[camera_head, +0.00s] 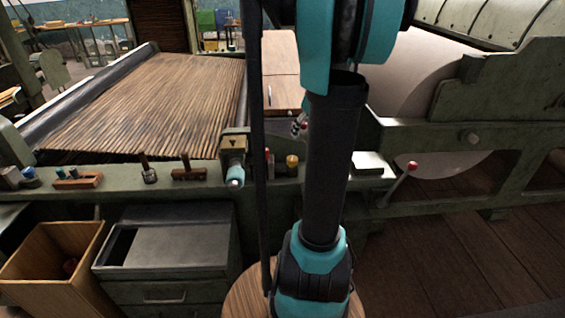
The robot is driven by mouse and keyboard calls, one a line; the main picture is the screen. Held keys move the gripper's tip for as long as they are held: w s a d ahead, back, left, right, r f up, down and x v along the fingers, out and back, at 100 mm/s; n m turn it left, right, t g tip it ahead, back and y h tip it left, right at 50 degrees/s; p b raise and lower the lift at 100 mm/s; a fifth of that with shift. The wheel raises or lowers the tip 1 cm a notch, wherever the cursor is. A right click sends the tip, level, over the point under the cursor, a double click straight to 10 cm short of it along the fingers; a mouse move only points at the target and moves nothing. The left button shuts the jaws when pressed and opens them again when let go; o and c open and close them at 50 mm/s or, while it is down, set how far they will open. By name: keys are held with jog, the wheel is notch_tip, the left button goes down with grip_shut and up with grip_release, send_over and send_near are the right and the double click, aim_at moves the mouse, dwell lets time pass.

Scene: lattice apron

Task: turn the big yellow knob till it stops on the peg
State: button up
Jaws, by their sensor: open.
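A small yellow-topped knob (292,162) stands on the green machine's front rail (330,185), just left of my dark arm link. It is the only yellow knob that I can make out. The peg cannot be told apart at this size; the arm may hide it. My teal and black arm crosses the middle of the picture from top to bottom. My gripper does not show.
A slatted wooden bed (150,100) lies at left and a large pale roller (410,75) at right. A red-tipped lever (411,165) sticks up right of my arm. A grey cabinet (165,245) and an open wooden bin (50,255) stand below the rail.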

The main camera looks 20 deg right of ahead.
aim_at(293, 158)
jog(key=x, duration=1.7)
jog(key=shift+w+a, duration=0.1)
jog(key=shift+w, duration=0.05)
jog(key=shift+c, duration=0.5)
jog(key=c, duration=1.1)
jog(key=shift+o, duration=0.2)
